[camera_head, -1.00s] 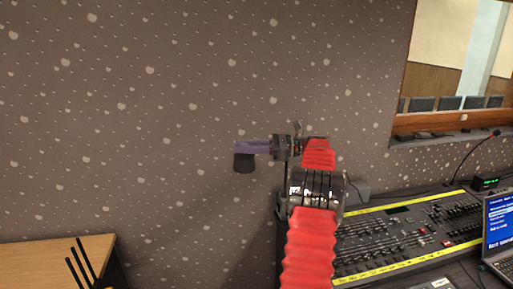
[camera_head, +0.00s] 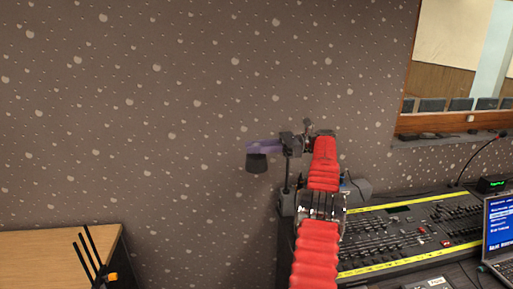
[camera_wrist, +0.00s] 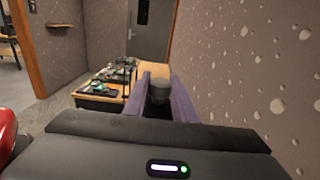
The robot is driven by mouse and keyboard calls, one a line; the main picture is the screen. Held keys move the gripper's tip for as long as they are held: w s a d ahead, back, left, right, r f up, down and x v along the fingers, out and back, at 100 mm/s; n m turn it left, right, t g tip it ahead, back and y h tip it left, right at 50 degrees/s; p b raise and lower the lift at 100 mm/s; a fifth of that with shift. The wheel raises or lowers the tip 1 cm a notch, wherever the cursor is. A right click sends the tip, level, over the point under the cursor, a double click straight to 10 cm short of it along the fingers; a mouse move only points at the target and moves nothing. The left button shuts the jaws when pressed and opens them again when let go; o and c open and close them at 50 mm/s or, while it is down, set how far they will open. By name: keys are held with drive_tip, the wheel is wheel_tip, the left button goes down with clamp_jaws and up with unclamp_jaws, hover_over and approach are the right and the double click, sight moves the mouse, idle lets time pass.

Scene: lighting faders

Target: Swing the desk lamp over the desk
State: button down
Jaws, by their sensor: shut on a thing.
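The desk lamp's dark head (camera_head: 257,163) hangs just below my gripper's purple fingers (camera_head: 262,147) in the head view, in front of the speckled wall. A thin dark post (camera_head: 288,178), which looks like the lamp's stand, rises at the back left of the console desk. My wrist and red arm hide much of what joins head and post. In the wrist view, the dark rounded lamp head (camera_wrist: 160,91) sits between the two purple fingers of my gripper (camera_wrist: 159,85). My gripper is shut on it.
A lighting console (camera_head: 400,232) with yellow edges fills the desk at the lower right, with a laptop (camera_head: 498,232) and a gooseneck microphone (camera_head: 474,155). A wooden table (camera_head: 55,258) stands at the lower left. The wall (camera_head: 130,120) is close behind the lamp.

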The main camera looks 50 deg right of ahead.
drive_tip(key=shift+s, duration=0.1)
drive_tip(key=c, duration=1.7)
unclamp_jaws()
drive_tip(key=shift+c, duration=0.2)
drive_tip(key=shift+c, duration=0.5)
